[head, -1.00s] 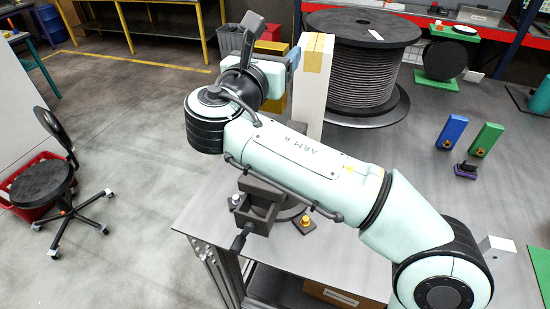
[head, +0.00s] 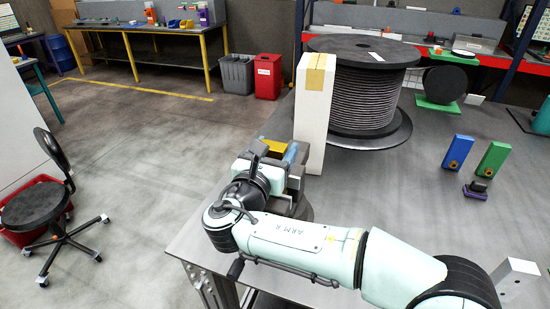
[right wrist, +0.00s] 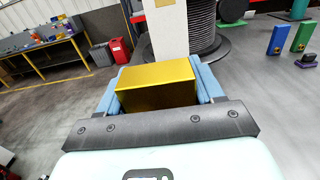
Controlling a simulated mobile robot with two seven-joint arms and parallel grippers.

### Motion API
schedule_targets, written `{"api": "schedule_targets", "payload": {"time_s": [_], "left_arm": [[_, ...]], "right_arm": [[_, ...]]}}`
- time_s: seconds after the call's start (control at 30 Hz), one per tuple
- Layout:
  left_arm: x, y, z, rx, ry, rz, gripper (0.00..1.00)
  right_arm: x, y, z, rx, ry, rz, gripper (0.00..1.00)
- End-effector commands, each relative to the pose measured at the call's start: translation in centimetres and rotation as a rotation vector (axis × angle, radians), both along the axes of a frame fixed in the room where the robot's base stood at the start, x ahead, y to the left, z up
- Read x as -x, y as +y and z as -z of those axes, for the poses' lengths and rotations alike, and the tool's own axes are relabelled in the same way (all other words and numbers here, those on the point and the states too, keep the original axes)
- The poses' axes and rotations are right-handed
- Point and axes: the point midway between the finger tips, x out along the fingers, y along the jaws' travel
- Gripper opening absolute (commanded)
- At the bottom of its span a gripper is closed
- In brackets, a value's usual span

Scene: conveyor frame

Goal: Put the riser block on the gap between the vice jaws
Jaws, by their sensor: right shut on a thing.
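The riser block is a gold-yellow block (head: 272,146), and it fills the space between the fingers in the right wrist view (right wrist: 157,84). My right gripper (head: 276,149) is shut on it, with a blue finger on each side. The dark grey vice (head: 301,208) stands at the near left part of the table, mostly hidden behind my right arm and gripper. The block shows at the vice, around jaw level or above. I cannot tell whether it touches the jaws, and the gap is hidden. My left gripper is not in view.
A tall white box (head: 313,115) stands close beside the gripper, with a big cable reel (head: 362,95) behind it. A blue block (head: 457,152) and a green block (head: 491,158) stand on the right. The table's middle is clear.

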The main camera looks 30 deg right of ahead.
Motion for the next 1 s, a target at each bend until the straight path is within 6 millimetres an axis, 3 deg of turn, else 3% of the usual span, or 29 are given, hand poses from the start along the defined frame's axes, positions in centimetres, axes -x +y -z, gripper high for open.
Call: {"api": "schedule_targets", "payload": {"time_s": [0.13, 0.53, 0.57, 0.6, 0.63, 1.0], "left_arm": [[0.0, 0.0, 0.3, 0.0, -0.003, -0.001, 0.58], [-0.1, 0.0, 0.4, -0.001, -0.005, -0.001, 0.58], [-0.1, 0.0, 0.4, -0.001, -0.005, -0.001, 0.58], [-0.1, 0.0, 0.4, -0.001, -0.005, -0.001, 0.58], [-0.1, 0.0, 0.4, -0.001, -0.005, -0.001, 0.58], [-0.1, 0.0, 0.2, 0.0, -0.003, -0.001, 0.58]], "right_arm": [[0.0, 0.0, 1.2, 0.002, -0.004, 0.0, 0.0], [0.0, 0.0, 1.6, 0.0, -0.004, 0.0, 0.0], [0.0, 0.0, 1.8, -0.001, -0.001, 0.0, 0.73], [0.0, 0.0, 1.7, -0.001, -0.001, 0.0, 0.86], [0.0, 0.0, 1.7, -0.001, -0.001, 0.0, 0.92], [0.1, 0.1, 1.3, 0.0, -0.001, -0.001, 0.92]]}}
